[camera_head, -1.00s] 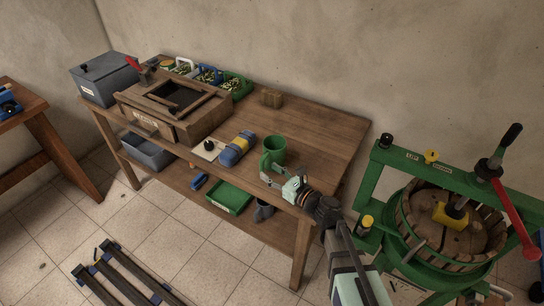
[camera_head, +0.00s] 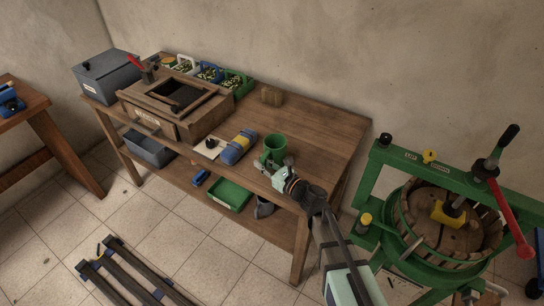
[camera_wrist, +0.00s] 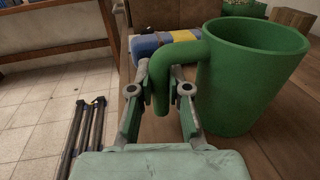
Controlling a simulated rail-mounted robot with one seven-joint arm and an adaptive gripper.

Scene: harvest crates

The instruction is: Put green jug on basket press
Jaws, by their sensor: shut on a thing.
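The green jug (camera_head: 275,145) stands upright at the front edge of the wooden workbench, right of the blue and yellow bundle. In the wrist view the jug (camera_wrist: 252,75) fills the right side, with its handle (camera_wrist: 160,75) pointing left. My gripper (camera_head: 268,163) reaches the jug from the front. In the wrist view my gripper (camera_wrist: 162,90) is shut on the handle, one finger on each side. Whether the jug's base touches the bench is hard to tell. The basket press (camera_head: 376,195) stands at the right, a green frame around a slatted wooden basket with a red-handled screw.
The workbench (camera_head: 320,135) also bears a blue and yellow bundle (camera_head: 238,148), a wooden box (camera_head: 165,118), a small wooden block (camera_head: 271,96) and several crates at the back. Its right part is bare. Dark rails (camera_head: 130,275) lie on the tiled floor.

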